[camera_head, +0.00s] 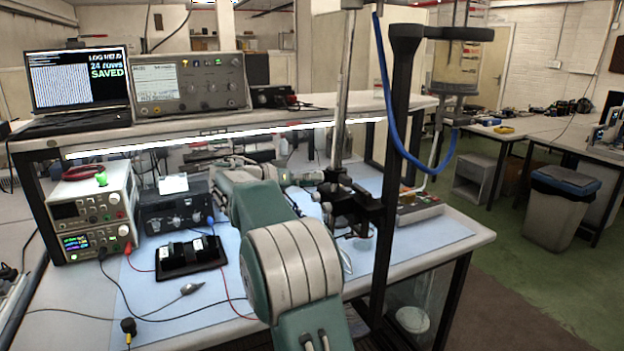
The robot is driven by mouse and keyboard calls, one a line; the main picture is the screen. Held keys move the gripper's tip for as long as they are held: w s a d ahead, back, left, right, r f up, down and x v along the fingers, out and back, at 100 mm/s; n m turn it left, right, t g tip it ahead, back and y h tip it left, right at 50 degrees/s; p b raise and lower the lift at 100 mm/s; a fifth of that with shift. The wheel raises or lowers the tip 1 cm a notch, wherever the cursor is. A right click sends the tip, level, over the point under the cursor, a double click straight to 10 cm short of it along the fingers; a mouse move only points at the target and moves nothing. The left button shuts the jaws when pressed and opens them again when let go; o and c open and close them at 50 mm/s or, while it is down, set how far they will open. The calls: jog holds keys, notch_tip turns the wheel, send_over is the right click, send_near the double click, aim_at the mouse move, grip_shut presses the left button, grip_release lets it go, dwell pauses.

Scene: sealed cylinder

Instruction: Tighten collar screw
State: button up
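A clear sealed cylinder (457,68) hangs at the upper right from a black arm on a dark upright post (391,170). A blue hose (388,80) runs from the top and loops down to its lower fitting. A black clamp assembly (350,205) sits around a silver vertical rod (345,90) at the bench middle. I cannot make out the collar screw itself. My green and beige arm reaches up from the bottom, and my gripper (314,179) is at the left side of the clamp. Its fingers are too small and dark to tell open from shut, or whether they touch the clamp.
An upper shelf carries a laptop (80,80) reading "24 rows saved" and a bench instrument (188,82). Below stand a power supply (92,212), a black device (190,254) and loose cables. A grey bin (560,210) and green floor lie to the right.

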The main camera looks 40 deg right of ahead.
jog(key=shift+r, duration=0.25)
jog(key=v, duration=1.2)
jog(key=shift+f, duration=0.15)
jog(key=s+a+f+n+t+y, duration=0.3)
jog(key=s+a+f+n+y, duration=0.2)
jog(key=s, duration=0.5)
jog(key=s+a+f+n+t+y, duration=0.3)
jog(key=s+a, duration=0.5)
jog(key=s, duration=0.3)
jog(key=s+a+f+n+t+y, duration=0.4)
jog(key=s+a+f+n+y, duration=0.2)
jog(key=s, duration=0.4)
jog(key=shift+s+a+f+n+y, duration=0.15)
jog(key=shift+a+f+n+y, duration=0.25)
jog(key=shift+y, duration=0.3)
